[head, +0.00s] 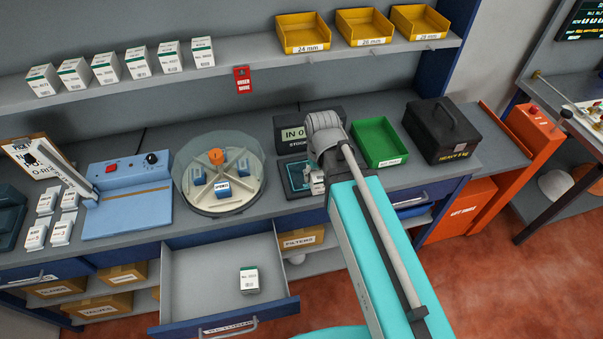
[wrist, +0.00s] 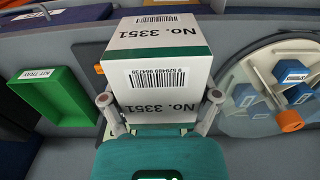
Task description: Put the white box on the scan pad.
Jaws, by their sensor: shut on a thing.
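The white box (wrist: 160,55) with green bands, a barcode and the label No. 3351 fills the middle of the wrist view. My gripper (wrist: 160,99) is shut on it, with one finger at each side. In the head view my gripper (head: 317,184) is over the counter, largely hidden by my arm, and only a bit of the box shows beside it. The scan pad (head: 296,176), dark with a teal edge, is just left of my gripper. Whether the box touches the pad cannot be told. In the wrist view the box hides what lies behind it.
A green tray (head: 379,142) and black case (head: 441,130) stand right of my arm. A round carousel (head: 218,172) with blue boxes is to the left. An open drawer (head: 225,262) holds another white box (head: 249,280). Several white boxes line the shelf (head: 225,70).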

